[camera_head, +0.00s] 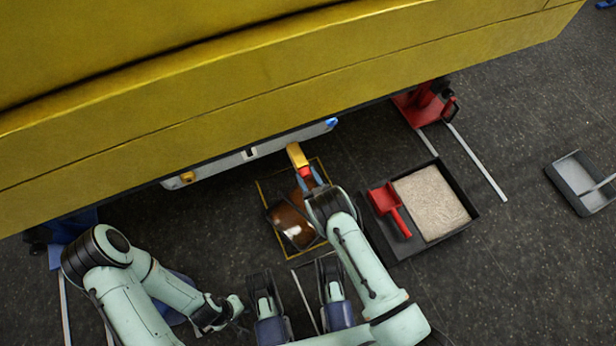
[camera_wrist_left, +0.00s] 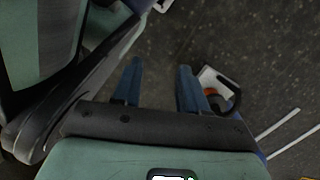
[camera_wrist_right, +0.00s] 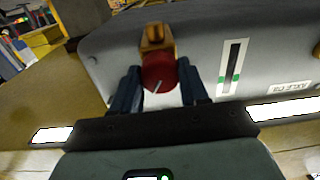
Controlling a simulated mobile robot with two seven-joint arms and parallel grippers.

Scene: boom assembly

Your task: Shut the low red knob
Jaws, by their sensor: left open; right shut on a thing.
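The low red knob (camera_wrist_right: 158,72) is round, with a pale line across its face. It sits below a yellow-orange fitting (camera_wrist_right: 155,38) on the grey panel (camera_wrist_right: 200,40). In the right wrist view my right gripper (camera_wrist_right: 160,88) is shut on the knob, one blue finger on each side. In the head view the red knob (camera_head: 305,172) shows just under the yellow fitting (camera_head: 297,154), between the right fingers. My left gripper (camera_wrist_left: 158,80) is open and empty over dark floor in the left wrist view. In the head view its fingers are hard to make out.
A large yellow beam (camera_head: 250,90) hangs above the panel. A shiny brown patch (camera_head: 292,222) lies inside a yellow floor outline below the right gripper. A black tray of sand (camera_head: 474,212) with a red scoop (camera_head: 390,205) stands to the right. A red stand (camera_head: 425,105) is behind.

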